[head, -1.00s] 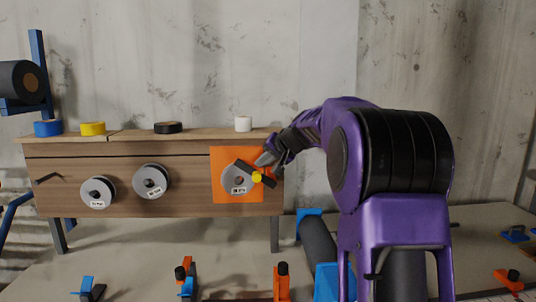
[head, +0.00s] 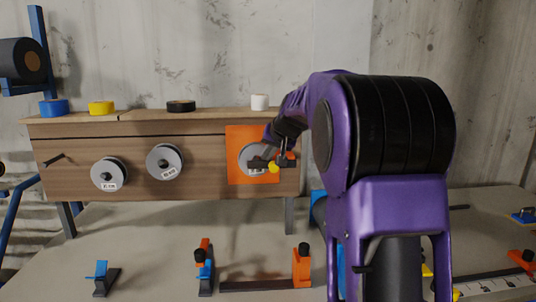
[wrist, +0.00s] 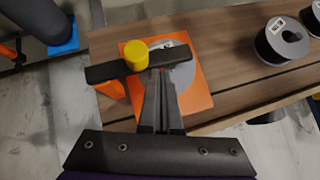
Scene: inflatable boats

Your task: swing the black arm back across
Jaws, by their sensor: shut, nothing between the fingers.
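The black arm (head: 257,164) is a short bar that pivots at a yellow knob (head: 274,168) on an orange plate (head: 235,140). It lies about level across the grey disc (head: 252,152). In the wrist view the black arm (wrist: 105,72) crosses the disc (wrist: 183,76), with the yellow knob (wrist: 135,55) standing on it. My gripper (wrist: 161,75) is shut and empty, its tips close beside the bar near the knob. Whether they touch it I cannot tell. In the head view my gripper (head: 283,152) is just above the knob and hides part of the plate.
Two grey spools (head: 109,174) (head: 164,162) stick out from the wooden front to the left. Tape rolls (head: 181,106) stand on the ledge above. Orange clamps (head: 302,266) stand on the bench below. An orange piece (wrist: 111,89) sits by the bar's end.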

